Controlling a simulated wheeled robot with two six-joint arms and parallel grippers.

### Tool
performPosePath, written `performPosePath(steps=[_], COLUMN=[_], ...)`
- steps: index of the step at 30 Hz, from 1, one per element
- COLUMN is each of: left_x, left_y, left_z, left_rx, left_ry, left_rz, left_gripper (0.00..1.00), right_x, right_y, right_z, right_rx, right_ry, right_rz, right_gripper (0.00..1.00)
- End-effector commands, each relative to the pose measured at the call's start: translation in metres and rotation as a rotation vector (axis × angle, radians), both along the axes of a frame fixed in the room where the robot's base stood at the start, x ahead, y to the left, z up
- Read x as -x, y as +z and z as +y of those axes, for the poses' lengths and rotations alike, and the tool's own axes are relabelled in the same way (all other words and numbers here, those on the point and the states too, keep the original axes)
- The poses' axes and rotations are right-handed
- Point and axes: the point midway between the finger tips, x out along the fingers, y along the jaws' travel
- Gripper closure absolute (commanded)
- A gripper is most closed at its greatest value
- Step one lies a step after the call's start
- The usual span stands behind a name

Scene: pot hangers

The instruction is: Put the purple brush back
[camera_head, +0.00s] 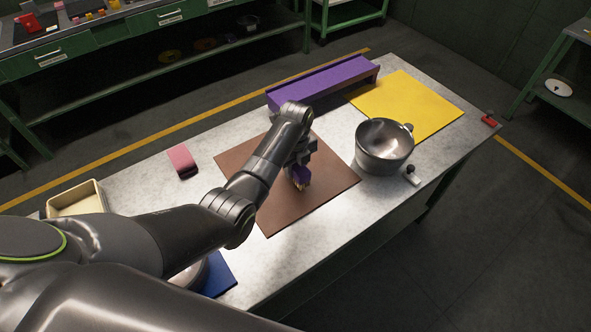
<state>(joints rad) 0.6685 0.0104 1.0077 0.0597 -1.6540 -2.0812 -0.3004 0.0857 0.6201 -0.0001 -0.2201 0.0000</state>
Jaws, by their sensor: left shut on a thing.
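The purple brush (301,175) is in my left gripper (300,164), over the brown mat (325,190). Its purple body and pale bristles show below the jaws, bristles pointing down. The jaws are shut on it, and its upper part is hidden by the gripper. I cannot tell whether the bristles touch the mat. A long purple tray (335,80) lies at the back edge of the table, behind the gripper, beside the yellow mat. My right gripper is not in view.
A metal pot (384,147) stands right of the brown mat, near the yellow mat (420,103). A pink object (182,161) and a cream box (77,199) are on the left. A blue mat (219,275) lies partly under my arm. A small red item (489,119) sits at the right edge.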

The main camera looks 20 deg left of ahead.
Motion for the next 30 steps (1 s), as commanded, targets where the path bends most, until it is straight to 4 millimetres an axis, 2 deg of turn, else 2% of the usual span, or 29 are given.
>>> performPosePath(steps=[5,17,18,21,23,30], left_x=[0.000,0.000,0.000,0.000,0.000,0.000], left_y=[-0.017,-0.022,-0.022,-0.021,-0.021,-0.021], left_z=[0.000,0.000,0.000,0.000,0.000,0.000], left_rx=[0.000,0.000,0.000,0.000,0.000,0.000], left_ry=[0.000,0.000,0.000,0.000,0.000,0.000], left_rz=[0.000,-0.001,-0.001,-0.001,-0.001,-0.001], left_gripper=[0.93,0.93,0.60,0.47,0.42,0.42], right_x=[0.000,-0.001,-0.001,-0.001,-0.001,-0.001], right_y=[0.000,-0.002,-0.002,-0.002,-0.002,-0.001], right_z=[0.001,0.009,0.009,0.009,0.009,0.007], right_rx=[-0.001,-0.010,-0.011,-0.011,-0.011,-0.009], right_ry=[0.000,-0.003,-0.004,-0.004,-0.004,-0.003], right_rz=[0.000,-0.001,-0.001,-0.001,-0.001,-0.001], right_gripper=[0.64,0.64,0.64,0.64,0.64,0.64])
